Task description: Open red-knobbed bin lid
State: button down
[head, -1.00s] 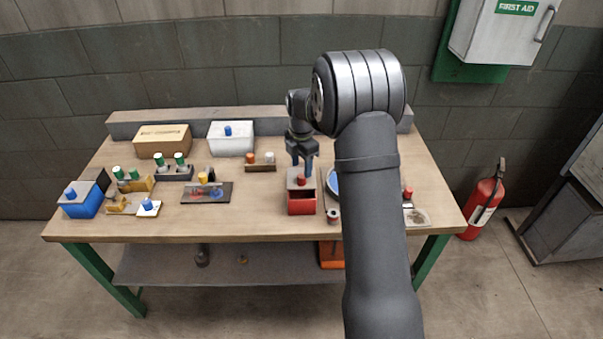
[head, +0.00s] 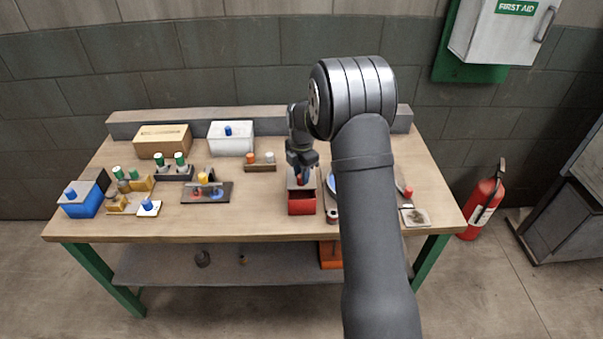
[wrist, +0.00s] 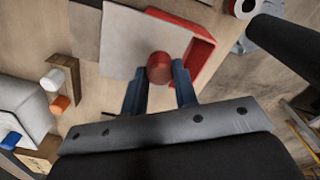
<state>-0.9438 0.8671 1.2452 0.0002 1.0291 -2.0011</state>
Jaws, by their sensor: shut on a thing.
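The red bin (head: 302,206) stands near the front of the bench, right of the middle. In the wrist view its red wall (wrist: 205,52) shows beside a flat light-grey lid (wrist: 125,42). The round red knob (wrist: 159,67) sits at the lid's edge nearest my fingers. My gripper (head: 302,179) is low over the bin, and in the wrist view its two blue-grey fingers (wrist: 160,82) are on either side of the knob, shut on it. In the head view the gripper largely hides the knob and lid top.
A small cylinder (head: 332,216) stands just right of the bin. A blue plate, partly behind my arm, lies further right. A blue bin (head: 82,206) and small fixtures fill the left. A white box (head: 231,145) stands behind. Bare bench (head: 255,205) lies left of the red bin.

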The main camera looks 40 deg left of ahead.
jog(key=shift+w+a, duration=1.5)
jog(key=shift+a, duration=0.05)
jog(key=c, duration=1.1)
grip_release()
notch_tip(320, 180, up, 18)
jog(key=shift+f, duration=0.25)
jog(key=shift+f, duration=0.1)
notch_tip(320, 180, down, 17)
jog(key=shift+f, duration=0.15)
